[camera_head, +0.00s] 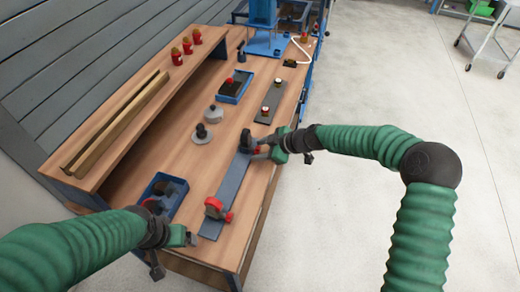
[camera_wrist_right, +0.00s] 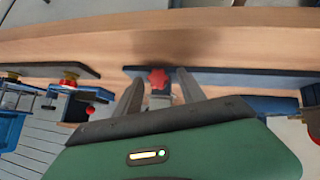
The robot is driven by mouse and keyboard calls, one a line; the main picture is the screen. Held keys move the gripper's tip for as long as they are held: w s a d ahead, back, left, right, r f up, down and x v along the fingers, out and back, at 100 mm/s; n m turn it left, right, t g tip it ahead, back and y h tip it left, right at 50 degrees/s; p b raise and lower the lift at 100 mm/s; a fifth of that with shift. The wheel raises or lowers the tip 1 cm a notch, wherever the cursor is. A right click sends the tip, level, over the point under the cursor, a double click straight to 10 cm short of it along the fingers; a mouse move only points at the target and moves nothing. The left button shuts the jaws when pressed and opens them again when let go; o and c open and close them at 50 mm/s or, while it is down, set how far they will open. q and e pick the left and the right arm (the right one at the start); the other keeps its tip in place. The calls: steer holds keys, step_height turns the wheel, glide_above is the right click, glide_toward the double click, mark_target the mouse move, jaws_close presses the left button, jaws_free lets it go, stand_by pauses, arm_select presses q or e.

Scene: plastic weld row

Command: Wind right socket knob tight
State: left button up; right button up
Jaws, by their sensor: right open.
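A long grey plate (camera_head: 231,188) lies on the wooden bench with a clamp-like socket at each end. The far socket (camera_head: 246,139) is dark, with a red knob on its side facing my right arm. In the right wrist view the red star-shaped knob (camera_wrist_right: 159,78) sits between the two fingers of my right gripper (camera_wrist_right: 159,90). The fingers are apart, with the knob not visibly squeezed. My right gripper (camera_head: 266,151) also shows beside the far socket in the head view. The near socket (camera_head: 214,207) has a red knob (camera_head: 228,216). My left gripper (camera_head: 190,238) hovers near the bench's front left; its jaws are unclear.
A blue bin (camera_head: 166,196) stands at the near left, and another blue tray (camera_head: 235,87) farther back. A second grey plate (camera_head: 270,104) bears two small knobs. A grey round-based part (camera_head: 202,133) stands mid-bench. A raised shelf (camera_head: 150,75) runs along the left.

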arm_select(q)
steer(key=shift+w+d, duration=0.1)
steer(key=shift+d, duration=0.6)
arm_select(e)
steer(key=shift+w+d+f, duration=0.1)
steer(key=shift+d, duration=0.55)
steer(key=c, duration=0.4)
arm_select(q)
steer(key=shift+d+r, duration=0.1)
arm_select(e)
steer(key=shift+c, duration=1.1)
arm_select(q)
steer(key=shift+a, duration=0.3)
arm_select(e)
steer(key=shift+a, duration=0.35)
jaws_close()
arm_select(q)
steer(key=shift+a, duration=0.15)
arm_select(e)
steer(key=shift+a+r, duration=0.15)
steer(key=shift+r, duration=0.05)
arm_select(q)
steer(key=shift+d, duration=0.2)
